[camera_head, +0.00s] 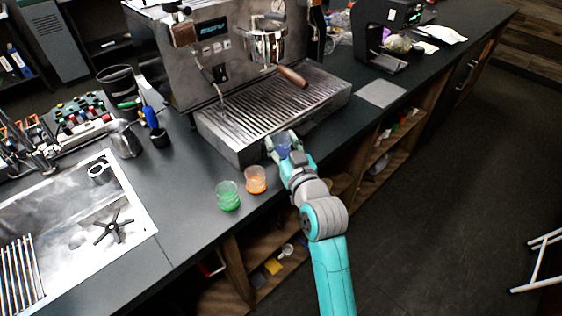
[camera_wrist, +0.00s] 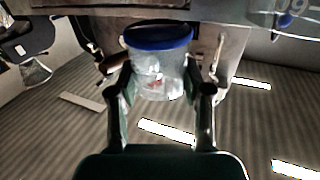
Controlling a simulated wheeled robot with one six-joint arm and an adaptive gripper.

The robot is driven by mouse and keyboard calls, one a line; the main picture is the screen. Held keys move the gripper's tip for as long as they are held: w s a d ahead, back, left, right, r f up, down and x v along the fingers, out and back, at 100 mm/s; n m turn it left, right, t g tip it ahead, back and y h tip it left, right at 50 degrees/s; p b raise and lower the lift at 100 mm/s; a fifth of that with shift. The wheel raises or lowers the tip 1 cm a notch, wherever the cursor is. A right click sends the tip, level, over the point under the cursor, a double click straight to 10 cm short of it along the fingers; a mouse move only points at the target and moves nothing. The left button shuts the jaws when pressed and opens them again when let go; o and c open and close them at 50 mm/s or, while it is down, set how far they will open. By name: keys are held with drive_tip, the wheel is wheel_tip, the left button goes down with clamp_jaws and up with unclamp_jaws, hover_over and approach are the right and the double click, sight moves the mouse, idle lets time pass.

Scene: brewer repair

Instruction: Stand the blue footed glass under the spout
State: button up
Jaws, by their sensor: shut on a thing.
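The blue footed glass (camera_head: 283,149) is between the fingers of my gripper (camera_head: 283,143), just in front of the drip tray's front edge in the head view. In the wrist view the glass (camera_wrist: 160,75) is clear with a blue band at its upper end in the picture, and the fingers of my gripper (camera_wrist: 160,88) close on its two sides. The coffee machine (camera_head: 213,48) stands behind, with its slatted drip tray (camera_head: 240,151) in front. A portafilter with a wooden handle (camera_head: 292,77) hangs over the tray; its spout is too small to make out.
An orange glass (camera_head: 255,180) and a green glass (camera_head: 228,196) stand on the counter left of my gripper. A metal jug (camera_head: 125,139) and a sink (camera_head: 75,225) are further left. A grinder (camera_head: 385,35) stands at the back right. The drip tray's top looks clear.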

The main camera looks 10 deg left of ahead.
drive_tip(key=shift+f, duration=3.2)
drive_tip(key=shift+f, duration=0.1)
drive_tip(key=o, duration=0.9)
drive_tip(key=v, duration=1.2)
